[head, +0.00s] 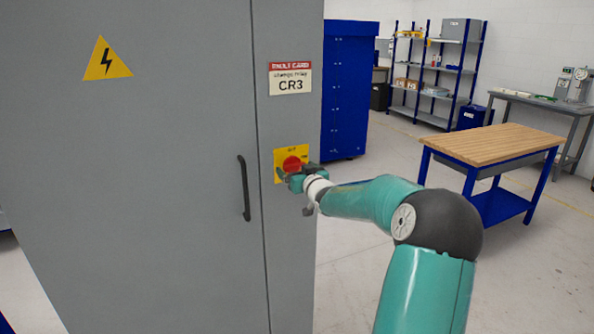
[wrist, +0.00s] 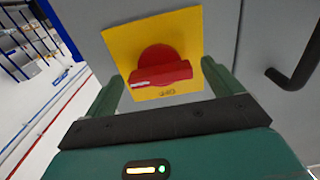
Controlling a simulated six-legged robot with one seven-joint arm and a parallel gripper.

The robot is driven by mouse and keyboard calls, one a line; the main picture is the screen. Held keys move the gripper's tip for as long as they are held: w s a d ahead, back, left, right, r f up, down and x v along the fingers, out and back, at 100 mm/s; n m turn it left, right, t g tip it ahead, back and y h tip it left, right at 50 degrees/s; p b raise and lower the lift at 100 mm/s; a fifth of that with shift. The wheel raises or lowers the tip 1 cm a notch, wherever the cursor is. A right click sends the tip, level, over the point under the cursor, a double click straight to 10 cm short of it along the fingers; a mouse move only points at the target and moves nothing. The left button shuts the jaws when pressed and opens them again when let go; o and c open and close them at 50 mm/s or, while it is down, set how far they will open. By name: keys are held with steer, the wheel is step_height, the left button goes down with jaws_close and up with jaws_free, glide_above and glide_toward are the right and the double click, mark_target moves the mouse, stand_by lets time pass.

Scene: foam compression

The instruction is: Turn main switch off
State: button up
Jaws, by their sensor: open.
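The main switch is a red rotary knob (head: 291,163) on a yellow plate (head: 279,157) on the grey cabinet's narrow right panel. In the wrist view, the red knob's grip bar (wrist: 160,75) lies nearly level, with a pale mark at its left end. Small lettering shows on the yellow plate (wrist: 188,25) below the knob, too small to read surely. My gripper (head: 298,178) is at the switch in the head view and hides the plate's lower part. In the wrist view, my gripper (wrist: 163,73) is open, one green finger on each side of the bar. I cannot tell whether they touch it.
The grey cabinet (head: 170,200) fills the left. Its dark door handle (head: 244,188) stands out left of the switch and shows at the right of the wrist view (wrist: 298,60).

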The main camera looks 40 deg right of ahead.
steer(key=shift+w, duration=0.2)
steer(key=c, duration=1)
steer(key=n, duration=0.4)
steer(key=shift+r+n, duration=0.1)
steer(key=shift+n, duration=0.3)
steer(key=n, duration=0.9)
steer(key=shift+n, duration=2.1)
